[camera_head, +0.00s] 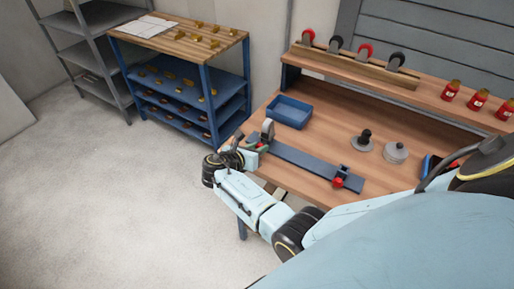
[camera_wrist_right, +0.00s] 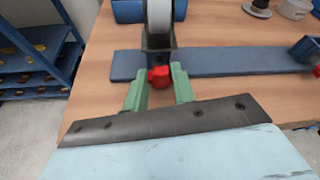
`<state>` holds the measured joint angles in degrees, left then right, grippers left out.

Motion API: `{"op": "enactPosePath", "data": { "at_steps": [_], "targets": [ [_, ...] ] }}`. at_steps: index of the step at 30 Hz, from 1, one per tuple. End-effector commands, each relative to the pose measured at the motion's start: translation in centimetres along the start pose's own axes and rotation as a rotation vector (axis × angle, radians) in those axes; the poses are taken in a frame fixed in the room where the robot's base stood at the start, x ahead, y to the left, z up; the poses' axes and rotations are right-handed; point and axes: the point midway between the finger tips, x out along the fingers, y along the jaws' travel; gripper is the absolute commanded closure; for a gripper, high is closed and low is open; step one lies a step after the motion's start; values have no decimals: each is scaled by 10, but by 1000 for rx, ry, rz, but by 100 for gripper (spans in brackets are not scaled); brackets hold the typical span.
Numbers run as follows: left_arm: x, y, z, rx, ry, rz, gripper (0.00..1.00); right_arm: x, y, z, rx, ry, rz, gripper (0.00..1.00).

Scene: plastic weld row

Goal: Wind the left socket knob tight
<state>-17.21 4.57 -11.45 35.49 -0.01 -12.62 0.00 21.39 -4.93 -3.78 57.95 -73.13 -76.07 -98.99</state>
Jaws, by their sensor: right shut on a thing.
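The left socket (camera_wrist_right: 160,42) stands at the left end of a long dark blue-grey bar (camera_head: 300,164) on the workbench. A pale grey upright piece (camera_wrist_right: 159,14) stands in that socket, its top cut off in the wrist view. The red left socket knob (camera_wrist_right: 159,77) faces me on the socket's front. My right gripper (camera_wrist_right: 158,88) has its green fingers on either side of this knob and is shut on it. In the head view my right gripper (camera_head: 262,147) largely hides the knob. My left gripper is not in view.
The right socket (camera_head: 343,170) with its red knob (camera_head: 338,183) is at the bar's other end. A blue tray (camera_head: 289,112) lies behind the bar. A black-knobbed piece (camera_head: 365,140) and a grey round piece (camera_head: 396,153) stand behind it. Red jars (camera_head: 478,100) line the raised shelf.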

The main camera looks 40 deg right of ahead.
Motion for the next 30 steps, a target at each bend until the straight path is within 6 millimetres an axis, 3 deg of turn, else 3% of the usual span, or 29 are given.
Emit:
{"op": "enactPosePath", "data": {
  "at_steps": [15,30],
  "targets": [
    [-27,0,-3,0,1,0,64,0,-4,0,300,0,125,97],
    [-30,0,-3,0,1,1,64,0,-5,-2,530,1,220,97]
  ]
}}
